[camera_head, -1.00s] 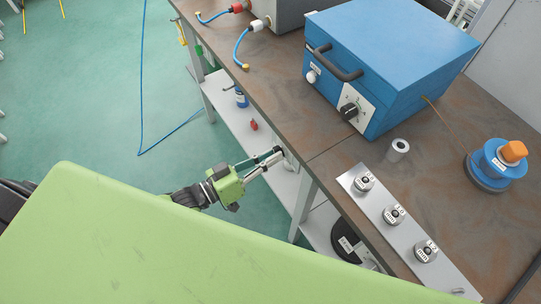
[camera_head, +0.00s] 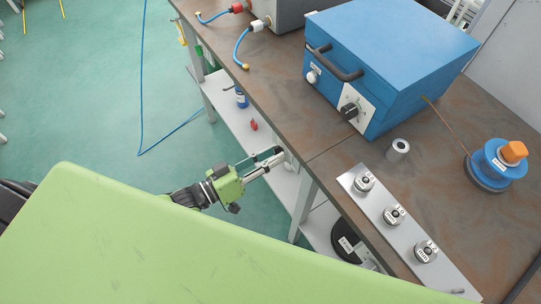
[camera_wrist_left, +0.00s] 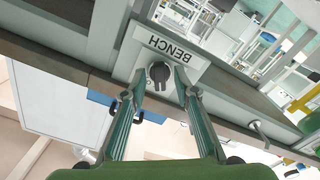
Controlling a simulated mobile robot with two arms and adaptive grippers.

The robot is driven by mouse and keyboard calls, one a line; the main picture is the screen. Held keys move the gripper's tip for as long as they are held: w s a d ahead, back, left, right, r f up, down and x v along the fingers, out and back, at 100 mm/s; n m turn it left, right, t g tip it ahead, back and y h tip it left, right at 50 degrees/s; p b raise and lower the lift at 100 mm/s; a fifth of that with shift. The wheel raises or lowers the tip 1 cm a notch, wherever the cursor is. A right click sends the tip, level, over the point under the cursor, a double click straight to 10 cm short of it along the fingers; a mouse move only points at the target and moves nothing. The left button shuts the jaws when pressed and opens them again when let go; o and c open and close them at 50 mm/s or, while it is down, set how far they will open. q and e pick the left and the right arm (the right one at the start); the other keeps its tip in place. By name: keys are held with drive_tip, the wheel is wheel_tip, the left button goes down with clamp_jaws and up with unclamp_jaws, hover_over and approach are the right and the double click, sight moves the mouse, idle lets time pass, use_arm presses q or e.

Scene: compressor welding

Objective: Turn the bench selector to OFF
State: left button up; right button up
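The bench selector (camera_wrist_left: 160,74) is a dark round knob on a pale plate (camera_wrist_left: 188,57) labelled BENCH, in the left wrist view. The label appears upside down. My left gripper (camera_wrist_left: 160,80) has one finger on each side of the knob, with small gaps showing, so it looks open around it. Whether the tips are deep enough to reach past the knob's face is hard to tell. In the head view my left gripper (camera_head: 277,158) is at the bench's front edge, and the knob itself is hidden there. My right gripper is in neither current view.
The brown bench top (camera_head: 285,112) carries a blue box (camera_head: 390,55) with its own dial, a grey cylinder (camera_head: 398,149), a strip with several round fittings (camera_head: 408,232) and a blue-orange item (camera_head: 497,163). A lower shelf (camera_head: 222,100) lies below.

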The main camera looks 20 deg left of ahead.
use_arm(q)
drive_tip(key=v, duration=1.2)
idle(0.5)
